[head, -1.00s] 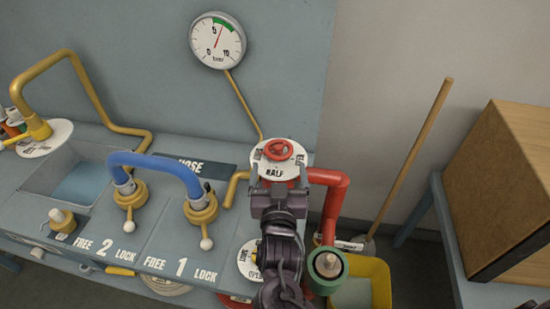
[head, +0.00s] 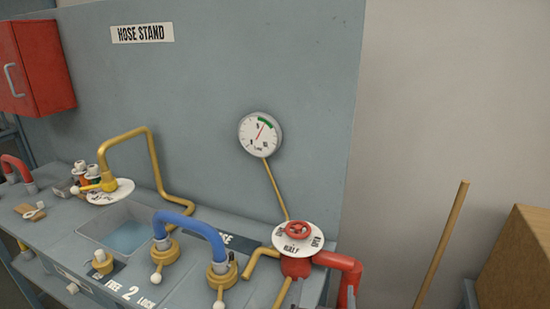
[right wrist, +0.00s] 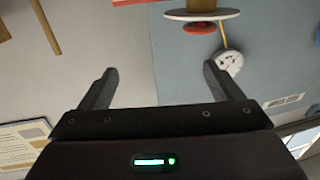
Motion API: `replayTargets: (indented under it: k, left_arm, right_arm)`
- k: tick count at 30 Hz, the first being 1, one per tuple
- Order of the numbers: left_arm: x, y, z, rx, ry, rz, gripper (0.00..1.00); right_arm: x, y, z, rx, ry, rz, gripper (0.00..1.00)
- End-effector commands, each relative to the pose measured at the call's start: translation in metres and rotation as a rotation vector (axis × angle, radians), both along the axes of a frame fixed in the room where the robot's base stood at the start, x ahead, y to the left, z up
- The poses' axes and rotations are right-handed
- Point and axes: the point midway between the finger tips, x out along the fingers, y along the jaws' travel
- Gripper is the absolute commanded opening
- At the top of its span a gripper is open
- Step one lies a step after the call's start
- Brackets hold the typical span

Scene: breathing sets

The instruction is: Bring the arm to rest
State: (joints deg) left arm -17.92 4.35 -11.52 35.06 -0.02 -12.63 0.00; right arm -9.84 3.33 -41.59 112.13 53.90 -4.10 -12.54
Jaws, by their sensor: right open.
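My right gripper (right wrist: 160,70) shows in the right wrist view, open, with nothing between its two dark fingers. In the head view at most a small grey sliver near the bottom edge, right of the red valve, could be part of my arm. The red handwheel (head: 298,230) sits on a white dial plate (head: 283,240) marked HALF and OPEN, clear of any gripper. In the right wrist view, which looks upside down, the red wheel (right wrist: 200,28) and the plate (right wrist: 180,15) are beyond the right finger. My left gripper is not in view.
The hose stand bench carries a blue hose (head: 180,220), yellow pipes and a basin (head: 125,232). A round gauge (head: 260,133) is on the back panel. A red cabinet (head: 38,68) hangs at the left. A wooden pole (head: 442,245) and a brown box (head: 515,265) stand at the right.

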Motion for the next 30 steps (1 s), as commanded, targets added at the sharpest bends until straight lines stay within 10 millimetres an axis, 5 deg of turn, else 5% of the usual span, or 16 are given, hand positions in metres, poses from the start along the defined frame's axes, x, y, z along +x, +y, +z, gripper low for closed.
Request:
replayTargets:
  k: [17, 23, 30]
  left_arm:
    - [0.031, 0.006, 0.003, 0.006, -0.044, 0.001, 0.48]
    - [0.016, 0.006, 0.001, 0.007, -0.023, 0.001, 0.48]
    - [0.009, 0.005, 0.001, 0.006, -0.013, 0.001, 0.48]
  right_arm:
    - [-0.01, -0.01, -0.043, 0.121, 0.321, 0.156, 0.86]
    - [-0.038, -0.021, -0.068, 0.154, 0.563, 0.251, 0.86]
    - [-0.098, -0.046, -0.09, 0.119, 0.896, 0.324, 0.86]
